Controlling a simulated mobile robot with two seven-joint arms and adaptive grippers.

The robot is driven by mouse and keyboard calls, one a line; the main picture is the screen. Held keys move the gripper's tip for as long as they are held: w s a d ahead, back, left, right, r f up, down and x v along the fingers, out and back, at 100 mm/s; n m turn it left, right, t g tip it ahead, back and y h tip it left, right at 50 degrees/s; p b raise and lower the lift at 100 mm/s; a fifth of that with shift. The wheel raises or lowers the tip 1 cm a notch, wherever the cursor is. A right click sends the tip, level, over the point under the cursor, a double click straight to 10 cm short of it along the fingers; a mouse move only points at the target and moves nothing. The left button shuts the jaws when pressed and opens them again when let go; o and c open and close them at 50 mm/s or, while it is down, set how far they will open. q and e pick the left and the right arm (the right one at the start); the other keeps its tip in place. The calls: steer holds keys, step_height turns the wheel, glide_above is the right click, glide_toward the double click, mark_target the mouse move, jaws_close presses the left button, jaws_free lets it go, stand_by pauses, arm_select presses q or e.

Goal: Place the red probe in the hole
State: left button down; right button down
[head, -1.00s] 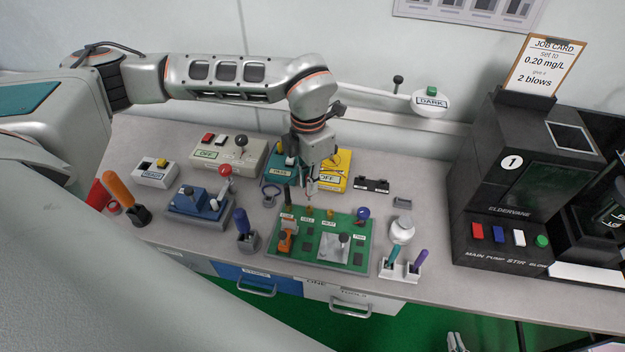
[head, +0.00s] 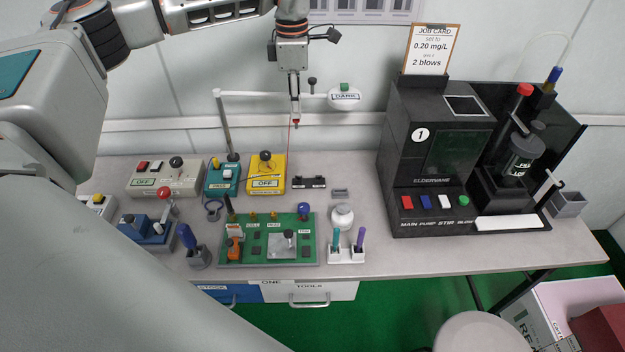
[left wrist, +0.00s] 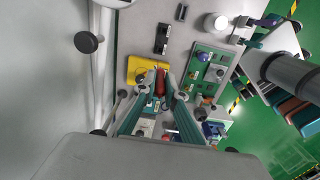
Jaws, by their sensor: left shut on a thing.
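My left gripper (head: 295,112) is high above the back of the bench, pointing down and shut on the red probe. Only a small red end of the probe (head: 296,122) shows below the fingers, with a thin red line hanging from it. In the left wrist view the red probe (left wrist: 160,82) sits between the fingertips, over the yellow box (left wrist: 140,68). A green board (head: 268,232) with small parts lies on the bench, and a black two-part block (head: 309,183) lies behind it. I cannot tell which hole is meant. My right gripper is not in view.
A white arm marked DARK (head: 345,96) crosses close to my left gripper. The yellow box (head: 266,180) and teal box (head: 221,180) stand below. A tall black machine (head: 437,150) stands to the right. A white pen holder (head: 346,254) is near the front edge.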

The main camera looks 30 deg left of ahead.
mark_target(296, 122)
arm_select(q)
step_height(296, 122, down, 20)
steer(key=shift+r, duration=0.15)
stand_by(0.4)
steer(key=c, duration=2.1)
jaws_free()
steer(key=shift+b, duration=0.3)
step_height(296, 122, up, 12)
steer(key=shift+r, duration=0.1)
steer(key=shift+s, duration=0.1)
